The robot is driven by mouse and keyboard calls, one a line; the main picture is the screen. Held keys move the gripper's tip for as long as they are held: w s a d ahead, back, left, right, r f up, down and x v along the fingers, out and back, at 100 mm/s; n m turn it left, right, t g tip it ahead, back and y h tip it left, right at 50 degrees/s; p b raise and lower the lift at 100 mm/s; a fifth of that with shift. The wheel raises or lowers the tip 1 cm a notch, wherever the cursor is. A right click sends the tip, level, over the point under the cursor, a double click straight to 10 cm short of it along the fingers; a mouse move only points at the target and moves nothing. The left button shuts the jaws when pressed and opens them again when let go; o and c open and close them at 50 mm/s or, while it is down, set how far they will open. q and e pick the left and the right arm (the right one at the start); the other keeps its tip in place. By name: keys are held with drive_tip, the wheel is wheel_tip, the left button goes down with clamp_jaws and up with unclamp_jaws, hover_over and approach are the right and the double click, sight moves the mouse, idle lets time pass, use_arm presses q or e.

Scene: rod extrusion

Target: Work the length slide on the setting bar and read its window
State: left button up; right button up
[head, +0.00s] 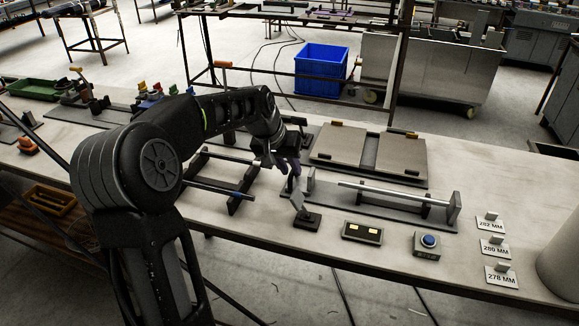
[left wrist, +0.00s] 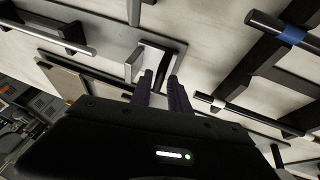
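A long low fixture with a silver rod (head: 395,195) between upright end plates stands on a dark base plate (head: 430,222); the silver rod also shows in the left wrist view (left wrist: 45,38). I cannot tell for certain which part is the length slide, and no window can be read. My left gripper (head: 287,167) is at the fixture's left end, above a tilted grey plate on a black foot (head: 307,220). In the left wrist view its two purple fingers (left wrist: 160,76) stand apart, near a dark upright piece; I see nothing clamped. My right gripper is out of view.
A black frame with a blue-banded rod (head: 214,192) lies left of the gripper. Two flat plates (head: 390,153) lie behind the fixture. A box with two yellow squares (head: 362,232), a blue button (head: 428,240) and tags, including 280 MM (head: 495,247), stand in front and right.

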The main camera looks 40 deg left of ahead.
use_arm(q)
clamp_jaws()
